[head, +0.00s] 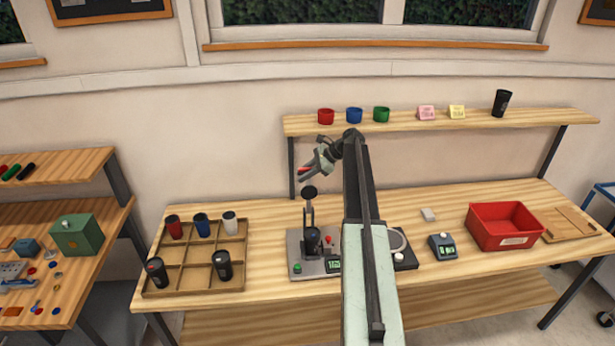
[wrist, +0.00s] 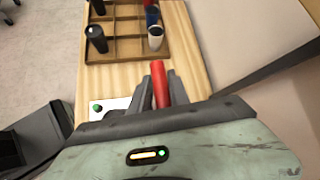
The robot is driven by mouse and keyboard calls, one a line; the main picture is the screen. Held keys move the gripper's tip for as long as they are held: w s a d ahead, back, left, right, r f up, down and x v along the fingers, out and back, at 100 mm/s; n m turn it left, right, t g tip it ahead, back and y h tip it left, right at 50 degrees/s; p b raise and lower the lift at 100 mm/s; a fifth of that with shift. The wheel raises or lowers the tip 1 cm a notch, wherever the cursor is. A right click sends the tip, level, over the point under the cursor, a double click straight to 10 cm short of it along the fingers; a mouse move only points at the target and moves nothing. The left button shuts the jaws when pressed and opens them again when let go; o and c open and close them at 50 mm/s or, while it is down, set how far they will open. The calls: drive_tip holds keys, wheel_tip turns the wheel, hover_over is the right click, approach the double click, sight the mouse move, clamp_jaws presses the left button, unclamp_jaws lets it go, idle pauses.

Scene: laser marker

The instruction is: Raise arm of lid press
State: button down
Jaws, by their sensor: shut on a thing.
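The lid press (head: 308,215) stands at the middle of the bench, on a grey base with a green button. Its upright part carries a dark round piece on top, and a dark tumbler (head: 313,241) is at its foot. My gripper (head: 306,172) is above the press and shut on a red handle (wrist: 159,84), which shows between the two fingers in the wrist view. Some red also shows at my gripper in the head view. Where the handle joins the press cannot be made out. Part of the press base (wrist: 108,107) with its green button shows in the wrist view.
A wooden divided tray (head: 193,283) with several tumblers is left of the press. My arm hides part of the bench right of the press. A small scale-like device (head: 442,247) and a red bin (head: 505,226) stand further right. A shelf (head: 440,122) with cups is behind.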

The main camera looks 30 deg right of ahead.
drive_tip(key=shift+d, duration=0.2)
drive_tip(key=c, duration=1.4)
unclamp_jaws()
drive_tip(key=shift+w+f, duration=0.1)
drive_tip(key=shift+f, duration=0.05)
drive_tip(key=shift+o, duration=0.2)
drive_tip(key=p+v, duration=0.5)
drive_tip(key=v, duration=0.3)
